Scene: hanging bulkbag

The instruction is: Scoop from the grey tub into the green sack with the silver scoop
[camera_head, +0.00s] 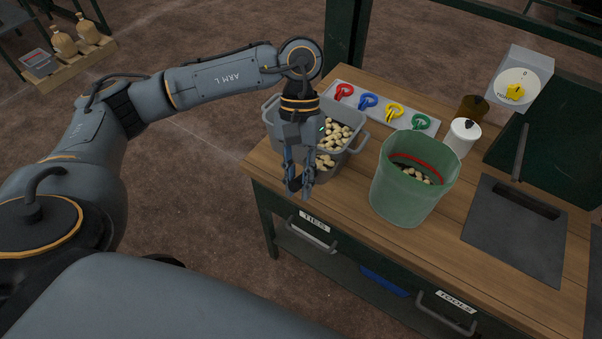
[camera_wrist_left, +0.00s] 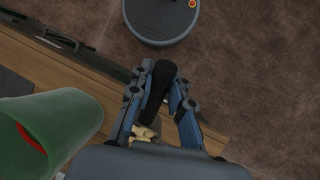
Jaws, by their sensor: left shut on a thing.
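The grey tub (camera_head: 350,154) stands on the bench's left end and holds pale, rounded pieces (camera_head: 338,132). The green sack (camera_head: 407,198) stands open to its right, with a red band inside and some pale pieces at the bottom. Its side also shows in the left wrist view (camera_wrist_left: 70,115). My left gripper (camera_head: 300,186) points down at the tub's near left side, over the bench edge. In the left wrist view it is shut on a black handle (camera_wrist_left: 160,85), apparently the scoop's. The silver part is not clearly visible. Pale pieces (camera_wrist_left: 146,132) show beside the fingers. My right gripper is out of view.
A pale board with coloured clips (camera_head: 368,102) lies behind the tub. A white lidded pot (camera_head: 463,137), a brown jar (camera_head: 473,108) and a dial (camera_head: 518,87) stand behind the sack. A dark plate (camera_head: 515,230) lies right of it. A green post (camera_head: 346,40) rises behind.

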